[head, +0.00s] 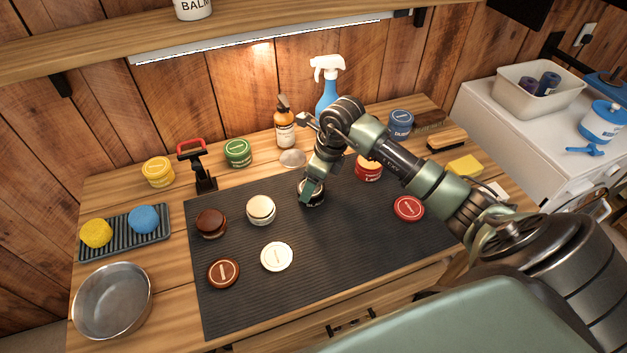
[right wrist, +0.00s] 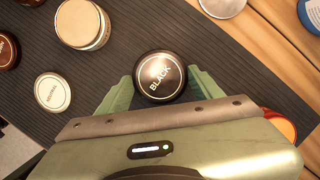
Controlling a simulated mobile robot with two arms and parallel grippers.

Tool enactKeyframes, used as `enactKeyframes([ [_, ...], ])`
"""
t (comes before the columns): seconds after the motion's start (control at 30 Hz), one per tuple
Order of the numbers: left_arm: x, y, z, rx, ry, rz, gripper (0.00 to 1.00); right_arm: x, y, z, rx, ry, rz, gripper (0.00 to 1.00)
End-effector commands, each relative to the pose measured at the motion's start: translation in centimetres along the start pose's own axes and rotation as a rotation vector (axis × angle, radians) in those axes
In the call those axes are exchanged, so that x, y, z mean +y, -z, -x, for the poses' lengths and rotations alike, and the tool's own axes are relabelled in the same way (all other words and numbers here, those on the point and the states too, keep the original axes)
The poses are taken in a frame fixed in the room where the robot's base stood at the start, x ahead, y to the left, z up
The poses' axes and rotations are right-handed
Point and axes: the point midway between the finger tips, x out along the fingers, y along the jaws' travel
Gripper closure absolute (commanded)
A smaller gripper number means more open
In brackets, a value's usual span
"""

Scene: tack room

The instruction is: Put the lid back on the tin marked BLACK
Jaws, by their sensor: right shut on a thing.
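The black lid (right wrist: 160,76), lettered BLACK, is between the fingers of my right gripper (right wrist: 160,82) in the right wrist view, label facing up. In the head view my right gripper (head: 310,188) is shut on it at the tin marked BLACK (head: 315,203), near the middle of the dark mat. The tin's side lettering shows in part below the fingers. The lid is at the tin's top; I cannot tell whether it is seated or just above. The fingers hide much of both. My left gripper is not in view.
On the mat (head: 330,265) are a brown tin (head: 211,223), a cream tin (head: 260,209) and loose brown (head: 223,273), cream (head: 277,256) and red lids (head: 408,208). A red tin (head: 369,170) stands close right of my gripper; bottles stand behind. The mat's front middle is clear.

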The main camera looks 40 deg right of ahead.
Motion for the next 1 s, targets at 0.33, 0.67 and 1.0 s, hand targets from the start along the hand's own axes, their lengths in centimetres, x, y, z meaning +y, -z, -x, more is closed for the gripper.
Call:
enactKeyframes([
  [0.33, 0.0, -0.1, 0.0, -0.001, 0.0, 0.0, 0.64, 0.0, 0.0, 0.0, 0.0, 0.0, 0.0, 0.09],
  [0.67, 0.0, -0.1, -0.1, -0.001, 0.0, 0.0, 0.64, 0.0, 0.0, 0.2, -0.001, 0.001, 0.0, 0.09],
  [1.0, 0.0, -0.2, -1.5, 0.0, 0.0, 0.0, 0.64, -0.1, 0.0, 5.2, -0.002, 0.006, 0.002, 0.09],
])
